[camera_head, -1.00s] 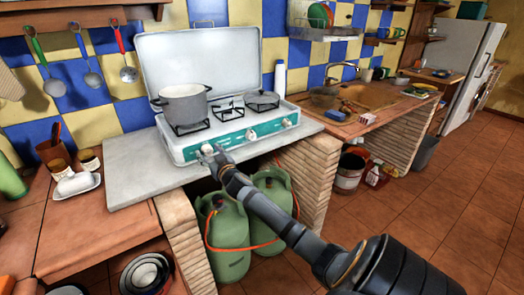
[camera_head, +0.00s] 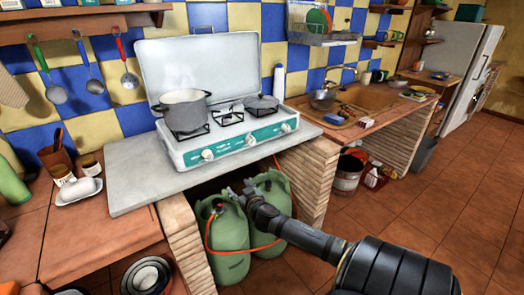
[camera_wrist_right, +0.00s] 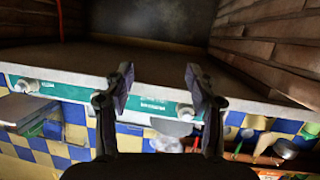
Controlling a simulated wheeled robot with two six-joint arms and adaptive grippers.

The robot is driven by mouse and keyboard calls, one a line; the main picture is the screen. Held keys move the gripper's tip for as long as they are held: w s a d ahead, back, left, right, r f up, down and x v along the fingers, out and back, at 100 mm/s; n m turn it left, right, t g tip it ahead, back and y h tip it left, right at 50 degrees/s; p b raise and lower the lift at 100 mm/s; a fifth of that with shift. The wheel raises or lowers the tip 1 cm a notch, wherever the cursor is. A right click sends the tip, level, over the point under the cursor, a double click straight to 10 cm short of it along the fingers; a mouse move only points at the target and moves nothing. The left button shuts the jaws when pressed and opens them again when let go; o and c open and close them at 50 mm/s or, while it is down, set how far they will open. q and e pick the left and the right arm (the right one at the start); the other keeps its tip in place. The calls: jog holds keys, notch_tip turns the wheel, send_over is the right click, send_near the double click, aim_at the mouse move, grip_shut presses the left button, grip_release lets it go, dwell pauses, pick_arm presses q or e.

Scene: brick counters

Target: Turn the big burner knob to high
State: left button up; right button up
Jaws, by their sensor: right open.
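The white camping stove (camera_head: 182,158) stands on a grey counter slab, its lid raised. Its green front panel carries a left knob (camera_head: 208,155), a middle knob (camera_head: 249,139) and a right knob (camera_head: 286,127). Which one is for the big burner, and how each is set, I cannot tell. My right gripper (camera_head: 238,191) is open and empty, below and apart from the stove front, before the gas bottles. In the right wrist view the gripper (camera_wrist_right: 158,86) shows two spread fingers, with a knob (camera_wrist_right: 185,110) beyond the right one. My left gripper is out of view.
Green gas bottles (camera_head: 224,250) with an orange hose stand under the slab (camera_head: 130,185). Brick supports (camera_head: 310,180) flank that space.

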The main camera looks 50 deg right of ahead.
jog(key=s+d+f+g+p, duration=0.2)
jog(key=s+f+g+p, duration=0.2)
jog(key=s+f, duration=0.5)
notch_tip(320, 180, down, 6)
jog(key=shift+f+n+g+p, duration=0.15)
jog(key=shift+n+g+p, duration=0.2)
jog(key=shift+p, duration=0.4)
jog(key=shift+d, duration=0.1)
jog(key=s+a+f+g+y, duration=0.1)
jog(key=s+a+f+g, duration=0.15)
jog(key=s+f, duration=0.6)
jog(key=s+a+f+g+y, duration=0.15)
jog(key=s+a+f, duration=0.25)
jog(key=s+f, duration=0.45)
jog(key=s+a+f+g, duration=0.1)
jog(key=s+a+f, duration=0.2)
jog(key=s, duration=0.3)
jog(key=s+a+f+n+g+y, duration=0.1)
jog(key=s+a+f, duration=0.3)
jog(key=s, duration=0.3)
jog(key=s+a+f+n+g+y, duration=0.1)
jog(key=s+a+f+g, duration=0.1)
jog(key=s+a, duration=0.4)
jog(key=shift+s+f+p, duration=0.35)
jog(key=shift+s+f, duration=0.05)
jog(key=shift+f, duration=0.3)
jog(key=shift+n, duration=0.25)
jog(key=shift+c, duration=0.2)
